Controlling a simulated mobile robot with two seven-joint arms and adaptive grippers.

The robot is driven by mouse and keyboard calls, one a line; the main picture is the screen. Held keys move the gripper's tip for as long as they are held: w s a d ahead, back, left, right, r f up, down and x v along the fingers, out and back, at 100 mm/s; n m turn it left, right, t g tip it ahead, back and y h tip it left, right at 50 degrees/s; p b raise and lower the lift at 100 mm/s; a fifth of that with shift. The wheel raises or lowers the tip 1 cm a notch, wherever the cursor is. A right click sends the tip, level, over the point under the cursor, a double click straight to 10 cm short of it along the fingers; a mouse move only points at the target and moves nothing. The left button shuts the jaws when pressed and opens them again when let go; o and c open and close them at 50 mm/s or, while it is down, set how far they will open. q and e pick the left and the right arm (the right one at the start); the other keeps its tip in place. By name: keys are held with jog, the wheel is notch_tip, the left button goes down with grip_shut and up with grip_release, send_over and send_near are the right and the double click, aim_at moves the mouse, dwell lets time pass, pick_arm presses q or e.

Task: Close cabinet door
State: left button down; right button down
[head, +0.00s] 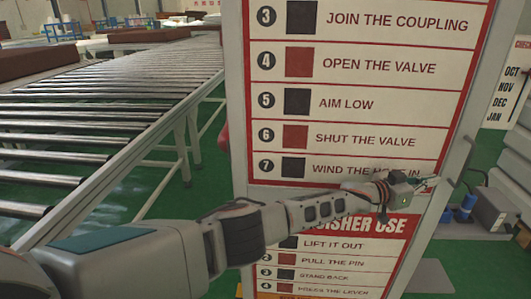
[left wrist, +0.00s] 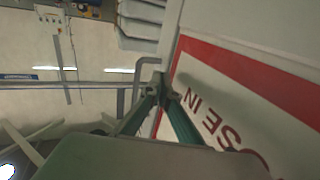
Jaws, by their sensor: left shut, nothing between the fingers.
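The cabinet door (head: 375,190) is a pale panel with red-bordered instruction signs, filling the middle of the head view. The head view does not show clearly how far it stands open. A thin dark bent piece, perhaps a handle (head: 466,156), shows at its right edge. My left arm crosses in front of the door from the lower left. My left gripper (head: 430,184) is at the door's right edge, shut and empty. In the left wrist view its fingertips (left wrist: 165,90) meet beside the door's sign (left wrist: 225,105); whether they touch it is unclear. My right gripper is not in view.
A roller conveyor (head: 110,105) runs along the left, with brown mattress-like slabs (head: 30,62) on and behind it. Right of the door are grey and blue equipment (head: 487,208) and a calendar board (head: 510,85). Green floor (head: 455,265) shows at the lower right.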

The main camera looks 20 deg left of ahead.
pick_arm(q)
jog(key=shift+w+a+r, duration=0.15)
jog(key=shift+w+a, duration=0.2)
jog(key=shift+w, duration=0.4)
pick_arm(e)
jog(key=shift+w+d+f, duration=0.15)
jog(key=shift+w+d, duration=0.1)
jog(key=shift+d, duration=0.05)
pick_arm(q)
jog(key=shift+r, duration=0.1)
